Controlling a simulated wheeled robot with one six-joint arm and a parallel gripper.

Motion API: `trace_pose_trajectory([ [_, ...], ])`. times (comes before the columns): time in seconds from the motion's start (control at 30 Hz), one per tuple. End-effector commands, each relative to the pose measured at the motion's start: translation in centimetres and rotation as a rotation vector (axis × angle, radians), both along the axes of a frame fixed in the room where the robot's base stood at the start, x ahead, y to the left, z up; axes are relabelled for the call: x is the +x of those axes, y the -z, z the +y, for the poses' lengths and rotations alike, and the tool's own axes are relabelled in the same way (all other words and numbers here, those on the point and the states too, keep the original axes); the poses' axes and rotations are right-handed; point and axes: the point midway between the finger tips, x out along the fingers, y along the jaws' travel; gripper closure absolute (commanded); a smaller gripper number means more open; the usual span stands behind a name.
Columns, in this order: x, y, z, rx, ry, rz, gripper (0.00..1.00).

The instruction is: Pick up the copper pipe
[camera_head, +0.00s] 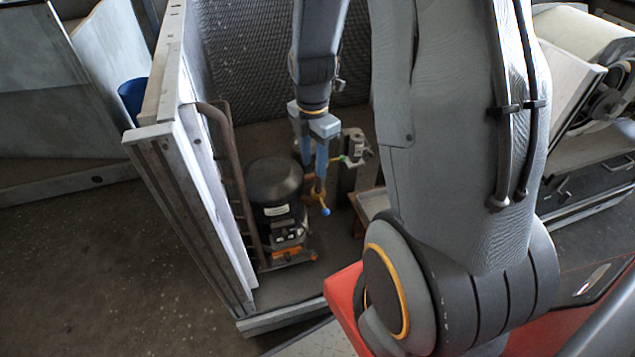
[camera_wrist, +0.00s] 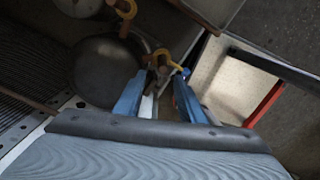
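A copper-coloured pipe piece (camera_head: 311,188) shows just below my fingertips in the head view, beside the black compressor (camera_head: 275,182). My gripper (camera_head: 313,172) reaches down over it with its two blue fingers apart. In the wrist view, my gripper (camera_wrist: 161,80) has a clear gap between its fingers. A short brownish copper part (camera_wrist: 163,71) lies between or just beyond the fingertips there, under a yellow-orange fitting (camera_wrist: 158,54). I cannot tell whether the fingers touch it. Its lower part is hidden.
A metal panel wall (camera_head: 190,190) with a dark bent pipe (camera_head: 233,170) stands left of the compressor. A small valve body (camera_head: 354,146) is close on the right of my fingers. A blue knob (camera_head: 326,211) sits just below them. Open floor (camera_head: 110,270) lies outside the housing.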

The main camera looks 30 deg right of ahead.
Motion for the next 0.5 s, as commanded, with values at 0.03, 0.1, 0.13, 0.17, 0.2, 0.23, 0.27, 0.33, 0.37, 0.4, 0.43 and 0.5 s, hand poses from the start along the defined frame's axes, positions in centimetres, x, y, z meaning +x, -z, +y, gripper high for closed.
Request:
trace_pose_trajectory([
  [0.03, 0.0, 0.5, -0.1, 0.000, 0.001, 0.001, 0.64],
  [0.1, -0.1, 1.2, -0.4, 0.000, 0.002, 0.001, 0.64],
  [0.13, -0.1, 1.6, -0.5, 0.001, 0.002, 0.002, 0.64],
  [0.17, -0.1, 2.0, -0.7, 0.001, 0.003, 0.002, 0.64],
  [0.2, -0.1, 2.6, -1.0, 0.001, 0.003, 0.002, 0.64],
  [0.23, -0.1, 3.0, -1.1, 0.001, 0.004, 0.002, 0.64],
  [0.27, -0.2, 3.4, -1.3, 0.001, 0.004, 0.002, 0.64],
  [0.33, -0.1, 4.4, -1.3, 0.001, 0.002, 0.001, 0.64],
  [0.37, -0.1, 4.7, -1.3, 0.001, 0.002, 0.001, 0.64],
  [0.4, -0.1, 5.0, -1.3, 0.000, 0.002, 0.001, 0.64],
  [0.43, -0.1, 5.2, -1.3, 0.000, 0.002, 0.000, 0.64],
  [0.5, -0.1, 5.5, -1.3, 0.000, 0.002, -0.001, 0.64],
])
